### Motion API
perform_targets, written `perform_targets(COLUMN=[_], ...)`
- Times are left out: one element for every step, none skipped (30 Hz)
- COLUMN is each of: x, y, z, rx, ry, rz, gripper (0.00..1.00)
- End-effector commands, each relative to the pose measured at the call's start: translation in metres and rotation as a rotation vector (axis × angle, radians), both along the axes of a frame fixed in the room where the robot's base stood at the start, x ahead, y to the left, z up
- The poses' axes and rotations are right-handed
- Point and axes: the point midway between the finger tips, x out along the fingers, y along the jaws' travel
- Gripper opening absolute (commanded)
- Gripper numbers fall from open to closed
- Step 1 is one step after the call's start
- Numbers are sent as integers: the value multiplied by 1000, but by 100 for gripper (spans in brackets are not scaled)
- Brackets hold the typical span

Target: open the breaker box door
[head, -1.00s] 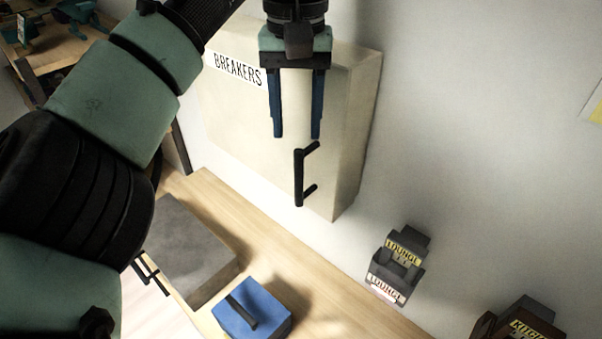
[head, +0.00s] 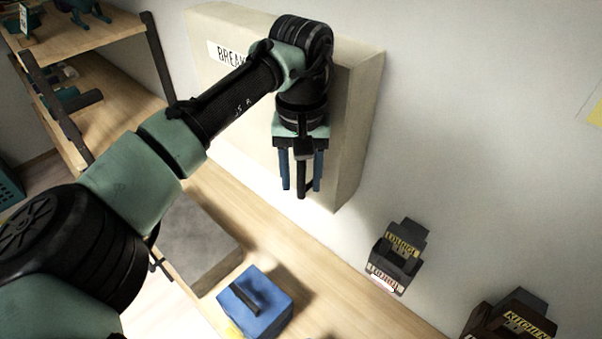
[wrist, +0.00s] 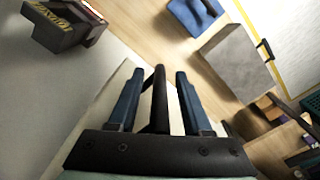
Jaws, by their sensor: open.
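The cream breaker box (head: 351,125) hangs on the wall with its door closed. Its "BREAKERS" label (head: 228,54) is partly hidden behind my arm. The black bar handle (head: 302,180) stands upright near the door's right edge. My gripper (head: 302,188) is open, with its two blue fingers pointing down and one on each side of the handle. The wrist view shows the handle (wrist: 160,95) between the open fingers (wrist: 158,80), with gaps on both sides. My arm hides much of the door.
A blue box (head: 268,312) and a grey block (head: 193,240) sit on the wooden counter (head: 315,255) below. A "LOUNGE" holder (head: 400,255) and a "KITCHEN" holder (head: 515,318) are to the right. Wooden shelves (head: 100,50) stand at left.

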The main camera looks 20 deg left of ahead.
Motion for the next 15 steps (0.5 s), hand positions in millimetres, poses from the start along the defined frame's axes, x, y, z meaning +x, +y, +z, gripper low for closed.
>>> perform_targets(x=[0,0,0,0,0,0,0,0,0,0,0,0,0,0,0], y=[0,0,0,0,0,0,0,0,0,0,0,0,0,0,0], z=[0,0,0,0,0,0,0,0,1,1,1,1,1,1,1], rx=[0,0,0,0,0,0,0,0,0,0,0,0,0,0,0], ry=[0,0,0,0,0,0,0,0,0,-1,-1,-1,-1,-1,-1], rz=[0,0,0,0,0,0,0,0,0,0,0,0,0,0,-1], gripper=[50,48,40,35,30,22,17,12,4,0,0,0,0,0,0])
